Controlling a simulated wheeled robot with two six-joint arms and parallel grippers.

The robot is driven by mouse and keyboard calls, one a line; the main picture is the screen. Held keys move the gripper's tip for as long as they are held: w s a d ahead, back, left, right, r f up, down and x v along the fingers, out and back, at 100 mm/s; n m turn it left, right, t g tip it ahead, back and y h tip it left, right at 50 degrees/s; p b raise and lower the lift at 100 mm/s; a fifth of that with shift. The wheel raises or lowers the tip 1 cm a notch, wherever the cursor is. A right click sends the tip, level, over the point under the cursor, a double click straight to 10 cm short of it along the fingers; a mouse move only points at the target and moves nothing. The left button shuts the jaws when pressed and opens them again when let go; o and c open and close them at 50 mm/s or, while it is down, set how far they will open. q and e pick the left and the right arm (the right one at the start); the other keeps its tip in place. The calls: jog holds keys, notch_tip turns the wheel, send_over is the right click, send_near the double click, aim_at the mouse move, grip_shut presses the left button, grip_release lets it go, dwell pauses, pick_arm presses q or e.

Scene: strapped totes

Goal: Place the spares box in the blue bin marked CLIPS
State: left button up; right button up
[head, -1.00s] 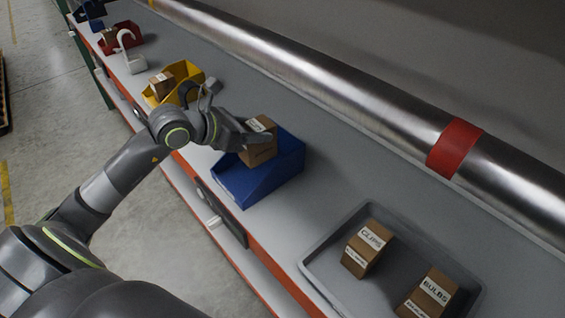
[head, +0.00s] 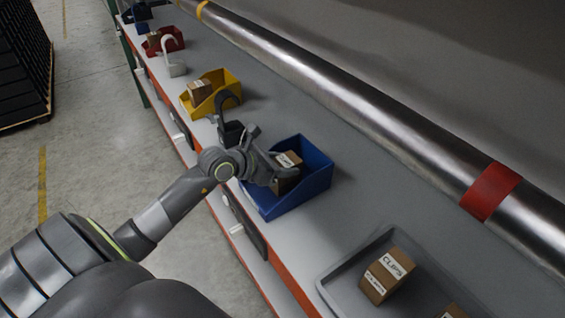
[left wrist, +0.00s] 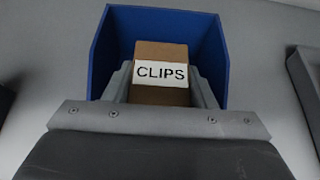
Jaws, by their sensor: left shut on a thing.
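My left gripper (head: 280,173) is shut on a brown cardboard box (head: 289,161). In the left wrist view the box (left wrist: 160,95) carries a white label reading CLIPS, and the gripper's fingers hold its two sides. The blue bin (head: 305,192) stands on the grey shelf around the held box. In the left wrist view its walls (left wrist: 214,60) rise at the far side, left and right of the box. Whether the box touches the bin floor cannot be told. No marking on the bin is readable, and no readable label says spares. My right gripper is not in view.
A grey tray (head: 336,281) at the lower right holds a box labelled CLIPS (head: 387,274) and part of another. A yellow bin (head: 229,83) with a box, a pale hook-shaped item (head: 173,60) and a red bin (head: 174,41) stand farther along. A metal pipe (head: 380,118) runs behind.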

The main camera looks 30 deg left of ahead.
pick_arm(q)
jog(key=o, duration=0.6)
jog(key=shift+f, duration=0.2)
jog(key=o, duration=0.5)
jog(key=shift+r, duration=0.1)
jog(key=shift+r, duration=0.15)
jog(key=v, duration=1.2)
jog(key=shift+p, duration=0.35)
